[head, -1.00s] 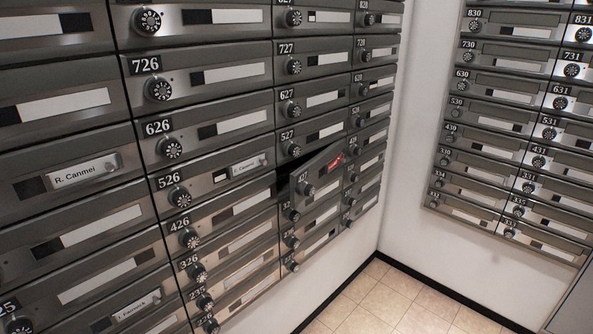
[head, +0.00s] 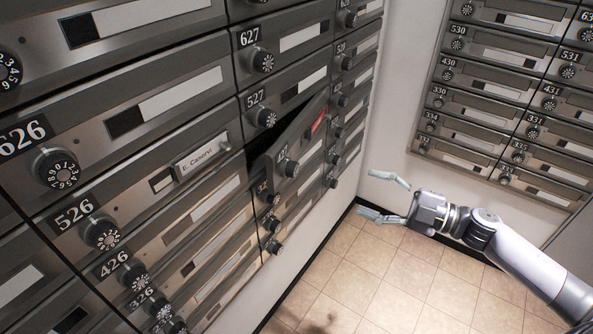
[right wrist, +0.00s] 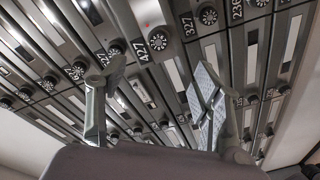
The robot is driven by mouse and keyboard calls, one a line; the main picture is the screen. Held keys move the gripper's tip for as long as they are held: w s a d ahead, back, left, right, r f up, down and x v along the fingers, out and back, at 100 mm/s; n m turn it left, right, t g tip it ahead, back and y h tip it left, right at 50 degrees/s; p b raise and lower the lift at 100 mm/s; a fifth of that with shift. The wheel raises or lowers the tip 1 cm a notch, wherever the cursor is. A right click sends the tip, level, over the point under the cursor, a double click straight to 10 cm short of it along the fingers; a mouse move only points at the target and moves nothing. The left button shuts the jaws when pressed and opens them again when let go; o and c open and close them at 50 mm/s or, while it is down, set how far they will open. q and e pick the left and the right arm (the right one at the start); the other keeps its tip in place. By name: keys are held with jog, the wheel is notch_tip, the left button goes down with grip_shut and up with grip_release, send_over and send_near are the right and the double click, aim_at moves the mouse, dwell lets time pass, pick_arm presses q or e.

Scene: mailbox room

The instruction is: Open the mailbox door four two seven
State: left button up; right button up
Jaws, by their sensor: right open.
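The door of mailbox 427 (head: 299,146) stands partly open in the head view, tilted out from the left bank with a dark gap at its upper left. It has a round dial and a red label (head: 318,122). In the right wrist view the 427 door (right wrist: 148,18) with its dial shows at the top, beyond the fingers. My right gripper (head: 384,196) is open and empty, to the right of the door and apart from it, above the floor. Its two spread fingers also show in the right wrist view (right wrist: 152,108). My left gripper is not in view.
Closed mailbox doors with protruding dials, such as 527 (head: 262,113), surround the open one. Another mailbox bank (head: 490,90) is on the right wall. The tiled floor (head: 345,285) is clear, with free air between the banks.

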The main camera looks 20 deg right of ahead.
jog(key=a, duration=0.1)
jog(key=p, duration=0.3)
send_near(297, 170)
jog(key=shift+g, duration=0.3)
jog(key=x, duration=0.8)
jog(key=shift+w+a+r, duration=0.2)
jog(key=shift+w+r, duration=0.05)
jog(key=shift+w, duration=0.1)
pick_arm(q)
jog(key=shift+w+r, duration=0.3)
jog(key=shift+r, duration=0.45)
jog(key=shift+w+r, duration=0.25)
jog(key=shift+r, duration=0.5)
pick_arm(e)
jog(key=shift+w+a+f+n, duration=0.15)
jog(key=shift+w+a+n, duration=0.15)
jog(key=shift+w+a, duration=0.2)
grip_shut()
